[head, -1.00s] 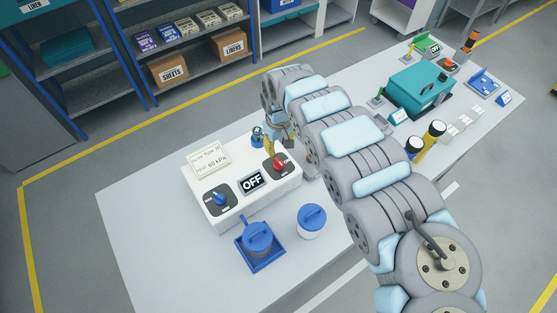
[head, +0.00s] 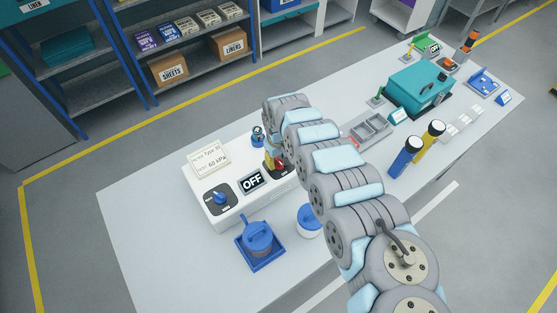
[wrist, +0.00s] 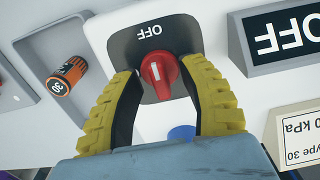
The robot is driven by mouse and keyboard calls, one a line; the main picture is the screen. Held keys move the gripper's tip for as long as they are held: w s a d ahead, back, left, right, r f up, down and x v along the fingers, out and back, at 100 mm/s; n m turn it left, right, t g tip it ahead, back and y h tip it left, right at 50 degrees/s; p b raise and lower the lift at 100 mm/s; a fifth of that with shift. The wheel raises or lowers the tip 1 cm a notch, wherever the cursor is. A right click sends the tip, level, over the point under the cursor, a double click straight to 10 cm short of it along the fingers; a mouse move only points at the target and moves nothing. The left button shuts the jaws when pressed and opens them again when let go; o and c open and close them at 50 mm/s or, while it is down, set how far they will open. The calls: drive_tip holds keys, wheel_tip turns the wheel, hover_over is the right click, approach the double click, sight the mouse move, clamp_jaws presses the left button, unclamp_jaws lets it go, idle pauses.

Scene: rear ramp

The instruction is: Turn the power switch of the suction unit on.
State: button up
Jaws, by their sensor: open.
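The suction unit (head: 235,206) is a white box on the near left of the table. Its display (head: 252,181) reads OFF; it also shows in the wrist view (wrist: 285,38). The red power switch (wrist: 160,72) sits on a dark plate, and its white mark lines up toward the OFF label. My gripper (wrist: 160,80) has yellow ribbed fingers and is open, one finger on each side of the red knob. I cannot tell whether they touch it. In the head view, my gripper (head: 272,160) partly hides the red knob (head: 280,164).
A blue knob (head: 219,198) is on the unit's left end and a label plate (head: 210,159) on its top. A blue-lidded pot (head: 258,236) on a tray and a white canister (head: 307,224) stand in front.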

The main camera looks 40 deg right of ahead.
drive_tip(key=shift+c, duration=0.2)
clamp_jaws()
drive_tip(key=shift+n, duration=0.4)
drive_tip(key=n, duration=0.4)
drive_tip(key=shift+p, duration=0.3)
drive_tip(key=n, duration=0.4)
drive_tip(key=shift+f, duration=0.1)
drive_tip(key=n, duration=0.5)
drive_tip(key=shift+n, duration=2)
